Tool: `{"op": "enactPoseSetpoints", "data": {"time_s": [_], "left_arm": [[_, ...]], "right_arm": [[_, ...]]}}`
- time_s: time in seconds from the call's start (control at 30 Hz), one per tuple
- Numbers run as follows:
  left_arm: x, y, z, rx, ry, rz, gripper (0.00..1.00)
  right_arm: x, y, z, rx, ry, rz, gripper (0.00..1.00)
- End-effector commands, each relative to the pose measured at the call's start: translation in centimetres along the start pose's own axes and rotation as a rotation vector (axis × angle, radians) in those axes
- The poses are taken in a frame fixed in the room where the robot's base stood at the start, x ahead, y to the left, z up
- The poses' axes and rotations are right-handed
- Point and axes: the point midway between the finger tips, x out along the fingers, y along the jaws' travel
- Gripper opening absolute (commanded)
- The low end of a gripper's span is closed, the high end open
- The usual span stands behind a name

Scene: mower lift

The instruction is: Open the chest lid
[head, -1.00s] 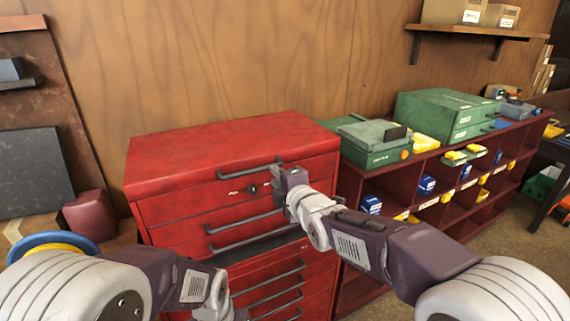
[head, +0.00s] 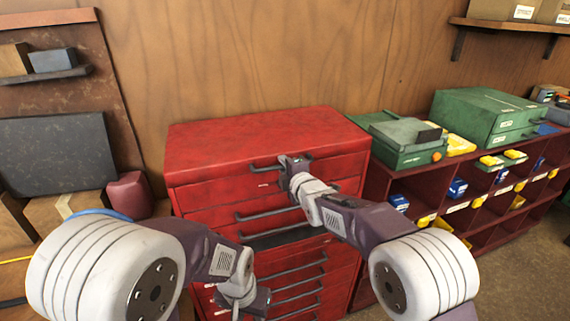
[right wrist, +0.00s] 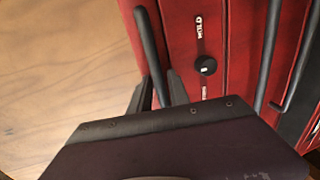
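The red tool chest (head: 190,235) stands against the wall, its lid (head: 260,135) down flat. A dark bar handle (head: 264,167) runs along the lid's front; it also shows in the right wrist view (right wrist: 146,40). My right gripper (head: 287,164) is at the right part of this handle. In the right wrist view its two dark fingers (right wrist: 160,88) lie close on either side of the bar and appear shut on it. My left gripper (head: 252,302) is low in front of the drawers, apart from the lid; its fingers are not clear.
Below the lid are several drawers with dark bar handles (head: 268,214). A dark red shelf unit (head: 375,190) with green cases (head: 485,115) and small bins adjoins the chest on the right. A bench with a dark panel (head: 55,155) is on the left. The wall above the lid is bare.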

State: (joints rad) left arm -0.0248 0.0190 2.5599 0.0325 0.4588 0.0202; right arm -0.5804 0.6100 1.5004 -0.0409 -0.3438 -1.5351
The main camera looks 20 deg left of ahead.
Motion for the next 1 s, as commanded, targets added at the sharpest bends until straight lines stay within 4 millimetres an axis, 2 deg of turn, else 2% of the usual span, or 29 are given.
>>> {"op": "enactPoseSetpoints", "data": {"time_s": [0.1,0.13,0.2,1.0], "left_arm": [[0.05,0.00,0.01,0.000,0.000,0.000,0.36],[0.05,0.00,0.01,0.000,0.000,0.000,0.36],[0.05,0.00,0.01,0.000,0.000,0.000,0.36],[0.05,0.00,0.01,0.000,0.000,0.000,0.36]], "right_arm": [[-0.01,-0.04,0.01,0.000,0.000,0.000,0.22],[-0.01,-0.04,0.01,0.000,0.000,0.000,0.20],[-0.02,-0.04,0.01,0.000,0.000,0.000,0.00],[-0.04,-0.07,0.01,0.000,0.000,-0.001,0.00]]}}
